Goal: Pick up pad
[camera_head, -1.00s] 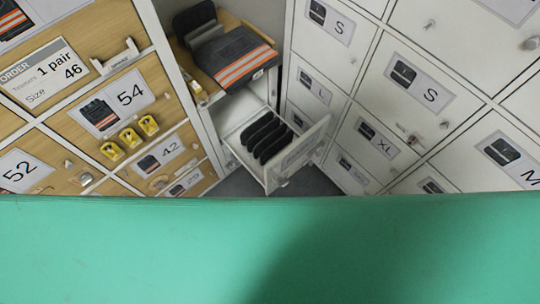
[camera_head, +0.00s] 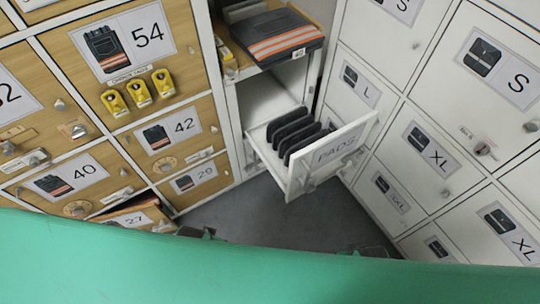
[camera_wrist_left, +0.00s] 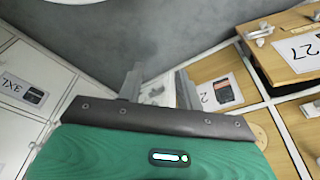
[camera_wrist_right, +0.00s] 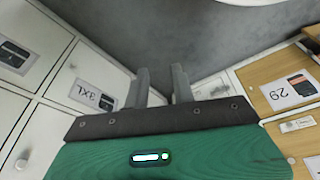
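Several black pads (camera_head: 292,132) stand in a row, tilted, in an open white drawer labelled PADS (camera_head: 335,150) in the head view. The drawer sticks out from the corner between the wooden and white lockers. My left gripper (camera_wrist_left: 158,88) shows in the left wrist view with its two fingers apart and nothing between them. My right gripper (camera_wrist_right: 160,86) shows in the right wrist view, also with its fingers apart and empty. In the head view only small dark parts of both show at the green edge, below the drawer. No pad shows in either wrist view.
Folded dark trousers with orange stripes (camera_head: 275,38) lie on a shelf above the drawer. Wooden lockers (camera_head: 185,150) stand at left, with yellow padlocks (camera_head: 138,92); the door marked 27 (camera_head: 135,214) is ajar. White lockers (camera_head: 440,150) stand at right. Grey floor (camera_head: 262,215) is clear.

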